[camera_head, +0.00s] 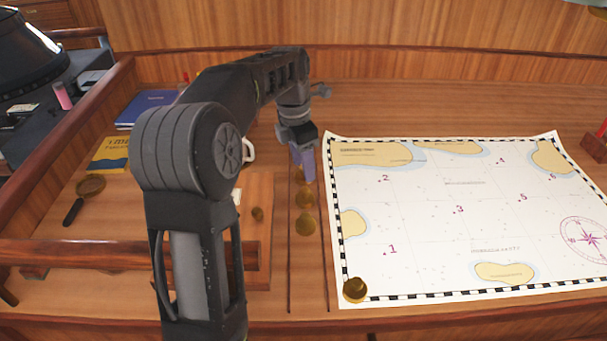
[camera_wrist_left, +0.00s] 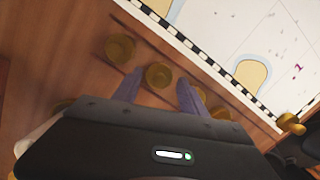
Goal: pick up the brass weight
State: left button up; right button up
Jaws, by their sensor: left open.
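Several round brass weights stand in a row in the rail strip left of the chart; the nearest brass weight (camera_head: 305,224) is clear in the head view. Another brass weight (camera_head: 355,290) sits on the chart's near left corner. My left gripper (camera_head: 303,168) points down over the far part of the row, open and empty. In the left wrist view one brass weight (camera_wrist_left: 158,75) shows between the fingertips (camera_wrist_left: 158,90), and another (camera_wrist_left: 120,47) lies beyond the left finger. I cannot tell the finger height above them. My right gripper is not in view.
The paper chart (camera_head: 430,220) covers the desk right of the row. A wooden board (camera_head: 262,195), a yellow book (camera_head: 110,155), a blue book (camera_head: 145,108) and a magnifying glass (camera_head: 90,186) lie left. A white mug (camera_head: 248,150) is partly hidden behind my arm.

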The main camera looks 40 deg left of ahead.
pick_arm(q)
jog(key=shift+w+f, duration=0.1)
jog(key=shift+f, duration=0.8)
grip_shut()
